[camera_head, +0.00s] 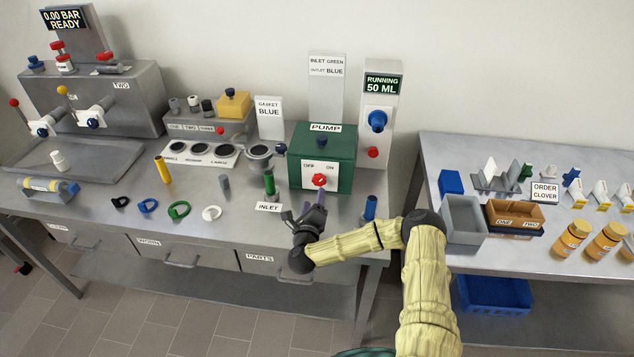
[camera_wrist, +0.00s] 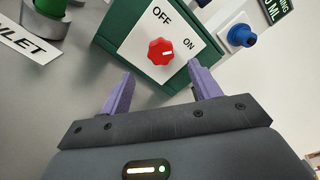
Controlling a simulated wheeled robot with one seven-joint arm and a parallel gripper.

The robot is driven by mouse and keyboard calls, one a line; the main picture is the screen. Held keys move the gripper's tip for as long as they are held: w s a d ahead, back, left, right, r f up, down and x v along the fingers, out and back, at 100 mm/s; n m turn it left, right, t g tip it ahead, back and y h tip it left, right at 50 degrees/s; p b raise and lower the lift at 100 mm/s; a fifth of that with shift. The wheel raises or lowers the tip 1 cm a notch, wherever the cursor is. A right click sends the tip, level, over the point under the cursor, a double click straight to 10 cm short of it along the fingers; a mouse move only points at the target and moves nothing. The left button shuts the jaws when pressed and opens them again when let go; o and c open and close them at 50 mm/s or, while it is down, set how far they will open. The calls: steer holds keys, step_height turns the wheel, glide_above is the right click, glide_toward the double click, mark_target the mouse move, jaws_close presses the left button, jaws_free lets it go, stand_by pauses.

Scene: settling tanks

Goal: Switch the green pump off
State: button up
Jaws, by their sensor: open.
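The green pump (camera_head: 320,145) stands on the left bench with a white plate lettered OFF on the left and ON on the right. Its red knob (camera_head: 319,181) sits on this plate. In the wrist view the red knob (camera_wrist: 160,51) carries a light mark pointing right, towards the ON side. My gripper (camera_head: 318,197) is in front of the pump, just below the knob in the picture. In the wrist view its purple fingers (camera_wrist: 160,78) are apart and empty, with the knob beyond the tips; no contact shows.
A grey unit (camera_head: 379,100) with a blue nozzle reads RUNNING 50 ML beside the pump. A green cylinder (camera_head: 269,183) and INLET card (camera_head: 268,207) stand left of my gripper, a blue cylinder (camera_head: 370,207) right. The right bench (camera_head: 430,150) holds bins and bottles.

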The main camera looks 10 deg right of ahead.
mark_target(317, 181)
steer(key=p+x, duration=0.1)
steer(key=x, duration=0.7)
steer(key=shift+w, duration=0.2)
steer(key=c, duration=1)
